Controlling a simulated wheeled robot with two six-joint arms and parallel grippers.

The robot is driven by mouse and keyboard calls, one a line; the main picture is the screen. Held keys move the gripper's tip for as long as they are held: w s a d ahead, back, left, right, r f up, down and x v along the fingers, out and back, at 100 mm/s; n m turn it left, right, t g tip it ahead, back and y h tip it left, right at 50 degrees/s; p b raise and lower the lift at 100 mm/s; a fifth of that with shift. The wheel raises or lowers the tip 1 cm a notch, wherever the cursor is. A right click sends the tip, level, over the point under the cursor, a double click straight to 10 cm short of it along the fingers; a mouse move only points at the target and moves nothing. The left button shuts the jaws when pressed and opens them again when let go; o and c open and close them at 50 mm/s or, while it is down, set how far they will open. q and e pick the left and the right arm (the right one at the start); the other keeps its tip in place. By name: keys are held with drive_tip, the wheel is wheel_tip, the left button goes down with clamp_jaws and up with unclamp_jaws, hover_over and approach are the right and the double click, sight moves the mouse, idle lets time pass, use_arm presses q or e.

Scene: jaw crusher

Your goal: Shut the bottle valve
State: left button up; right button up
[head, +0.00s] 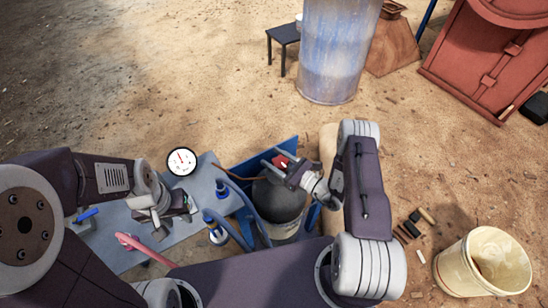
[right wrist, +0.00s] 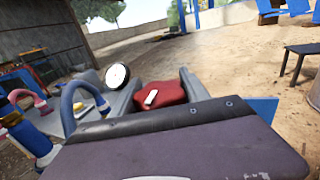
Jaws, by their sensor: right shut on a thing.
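The gas bottle (head: 280,200) is dark grey and stands upright beside the blue-grey bench. Its red valve handwheel (head: 281,161) is at the top and also shows in the right wrist view (right wrist: 160,97), with a small white mark on it. My right gripper (head: 280,166) is shut on the red handwheel, one finger on each side of it. In the right wrist view, the dark gripper body hides the lower part of the wheel and the bottle. My left gripper (head: 176,210) is over the bench, left of the bottle; its finger opening is unclear.
A round white gauge (head: 182,161) stands at the bench's back edge. Blue hose fittings (head: 222,190) and a pink hose (head: 143,248) are close to my arms. A cream bucket (head: 482,262) stands at the right. Sandy ground behind the bottle is open up to a blue drum (head: 335,50).

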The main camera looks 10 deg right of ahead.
sight(287, 168)
drive_tip(key=shift+w+t+h, duration=0.1)
drive_tip(key=shift+t+h, duration=0.2)
drive_tip(key=shift+h, duration=0.1)
drive_tip(key=o, duration=1.4)
drive_tip(key=shift+c, duration=0.2)
drive_tip(key=v, duration=0.8)
drive_tip(key=shift+d, duration=0.1)
drive_tip(key=shift+s+d, duration=0.25)
drive_tip(key=shift+s, duration=0.25)
